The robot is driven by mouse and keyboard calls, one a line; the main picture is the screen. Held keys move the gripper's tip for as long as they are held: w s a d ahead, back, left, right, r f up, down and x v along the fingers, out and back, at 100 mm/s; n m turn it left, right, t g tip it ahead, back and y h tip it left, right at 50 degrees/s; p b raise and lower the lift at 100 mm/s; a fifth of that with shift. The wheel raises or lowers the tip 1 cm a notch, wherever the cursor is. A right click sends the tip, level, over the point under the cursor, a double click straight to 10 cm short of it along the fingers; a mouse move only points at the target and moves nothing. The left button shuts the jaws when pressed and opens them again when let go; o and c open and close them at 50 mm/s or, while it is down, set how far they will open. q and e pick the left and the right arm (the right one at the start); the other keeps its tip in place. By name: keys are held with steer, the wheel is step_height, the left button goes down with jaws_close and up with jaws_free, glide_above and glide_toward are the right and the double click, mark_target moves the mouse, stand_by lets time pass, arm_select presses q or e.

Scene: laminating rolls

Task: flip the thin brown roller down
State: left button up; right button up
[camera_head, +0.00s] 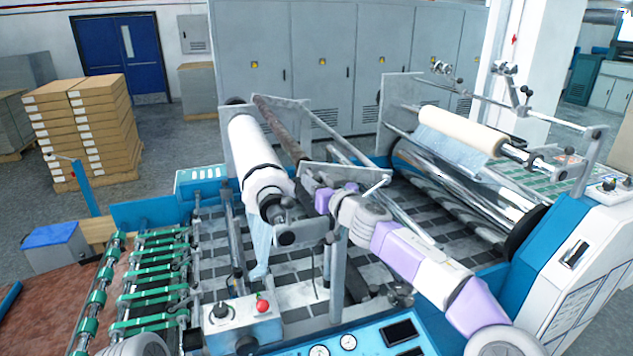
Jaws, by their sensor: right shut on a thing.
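The thin brown roller (277,127) lies raised and slanted on the machine, beside the thick white roll (257,160). Its far end is at a grey metal plate, and its near end runs toward my right gripper (307,185). My right arm comes in from the lower right, and its gripper is shut at the near end of the brown roller. The fingers and the exact contact are small and partly hidden by the wrist and a grey bracket (345,175). My left gripper is not in view.
A cream roll (462,130) and a shiny metal roller (470,185) stand to the right. A control box with a red button (262,306) stands in front. Green-banded conveyor rollers (150,270) lie to the left. Stacked boxes (85,130) and grey cabinets (290,50) are behind.

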jaws_close()
steer(key=shift+f, duration=0.1)
steer(key=f+b, duration=0.1)
steer(key=f+n+b, duration=0.1)
steer(key=f, duration=0.1)
steer(key=shift+a, duration=0.3)
steer(key=shift+r, duration=0.1)
steer(key=o, duration=1)
jaws_free()
steer(key=shift+s, duration=0.1)
